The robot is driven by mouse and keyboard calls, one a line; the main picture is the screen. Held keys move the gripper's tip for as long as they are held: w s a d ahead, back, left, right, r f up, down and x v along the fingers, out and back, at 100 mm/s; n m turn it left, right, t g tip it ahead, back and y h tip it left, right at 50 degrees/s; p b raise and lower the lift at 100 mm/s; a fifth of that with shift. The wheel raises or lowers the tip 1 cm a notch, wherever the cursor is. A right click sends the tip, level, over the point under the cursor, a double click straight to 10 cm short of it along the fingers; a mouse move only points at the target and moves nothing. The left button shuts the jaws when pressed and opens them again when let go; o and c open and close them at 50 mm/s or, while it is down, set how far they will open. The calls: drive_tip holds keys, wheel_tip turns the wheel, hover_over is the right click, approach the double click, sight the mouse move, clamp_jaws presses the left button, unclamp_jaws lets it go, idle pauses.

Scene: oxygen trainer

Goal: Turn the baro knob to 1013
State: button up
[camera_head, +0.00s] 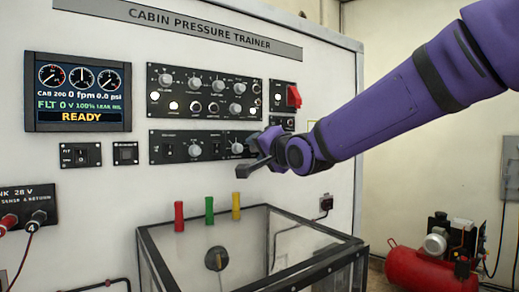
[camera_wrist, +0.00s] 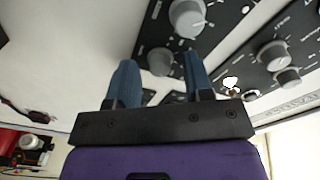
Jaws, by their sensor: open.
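The lower black control panel (camera_head: 215,153) on the trainer's front has a grey knob (camera_head: 195,149) near its middle and another grey knob (camera_head: 237,147) toward its right end. Their labels are too small to read, so I cannot tell which is the baro knob or its setting. My gripper (camera_head: 243,168) is in front of the panel's right end and hides part of it. In the wrist view my gripper (camera_wrist: 158,68) is open, with two blue fingers apart. A small grey knob (camera_wrist: 160,62) appears between the fingertips, and a larger knob (camera_wrist: 187,17) lies beyond them. Contact cannot be judged.
The upper panel (camera_head: 207,92) carries several knobs, and a red switch cover (camera_head: 293,96) is at its right. A display (camera_head: 78,92) reads READY. Below stands a clear box (camera_head: 250,245) with a dark frame, with red, green and yellow pieces above it. A red compressor (camera_head: 420,265) is on the floor.

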drive_tip(key=shift+w, duration=0.1)
drive_tip(key=shift+c, duration=0.5)
clamp_jaws()
drive_tip(key=shift+n, duration=0.3)
drive_tip(key=shift+n+y, duration=0.3)
drive_tip(key=shift+n, duration=3.8)
